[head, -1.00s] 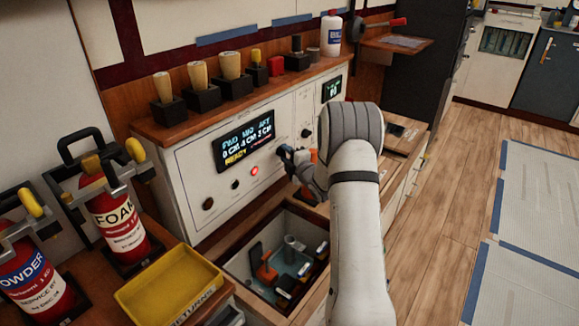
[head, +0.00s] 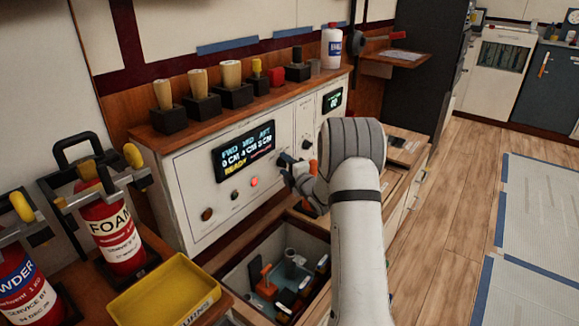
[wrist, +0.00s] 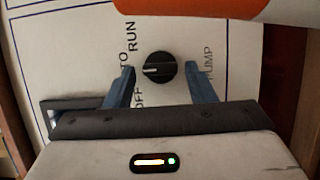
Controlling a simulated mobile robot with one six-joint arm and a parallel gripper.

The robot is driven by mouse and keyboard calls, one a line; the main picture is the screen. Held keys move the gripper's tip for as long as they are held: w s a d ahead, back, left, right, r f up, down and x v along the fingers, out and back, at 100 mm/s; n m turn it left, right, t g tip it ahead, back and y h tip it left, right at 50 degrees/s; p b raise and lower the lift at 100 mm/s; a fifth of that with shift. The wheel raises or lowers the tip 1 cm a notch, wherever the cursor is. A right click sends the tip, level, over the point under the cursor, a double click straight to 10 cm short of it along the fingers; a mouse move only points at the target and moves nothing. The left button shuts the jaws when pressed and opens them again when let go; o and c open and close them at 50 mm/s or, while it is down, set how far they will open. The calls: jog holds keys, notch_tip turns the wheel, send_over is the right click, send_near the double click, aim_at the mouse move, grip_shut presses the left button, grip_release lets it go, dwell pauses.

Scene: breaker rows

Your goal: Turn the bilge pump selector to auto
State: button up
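The selector is a round black knob (wrist: 160,67) on the cream panel, with labels OFF, RUN, one ending in TO, and PUMP around it. Its white mark points left in the wrist view, roughly toward the label ending in TO, slightly to the OFF side. My finger partly covers that label. My gripper (wrist: 160,72) is open, one finger on each side of the knob, with gaps visible between. In the head view my gripper (head: 289,164) is at the panel front (head: 185,180), where it seems to hide the selector.
A display (head: 245,151) and a lit red lamp (head: 254,182) are left of my gripper. Another black knob (head: 306,146) is just above it. An open bin (head: 225,272) lies below. Wooden-handled tools (head: 232,80) stand on the shelf.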

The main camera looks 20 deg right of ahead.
jog(key=shift+o, duration=0.3)
jog(key=shift+d, duration=0.1)
jog(key=shift+s, duration=0.2)
jog(key=s+d+p, duration=0.1)
jog(key=s, duration=0.6)
jog(key=shift+s+d+p, duration=0.15)
jog(key=shift+d+p, duration=0.1)
jog(key=shift+p, duration=0.1)
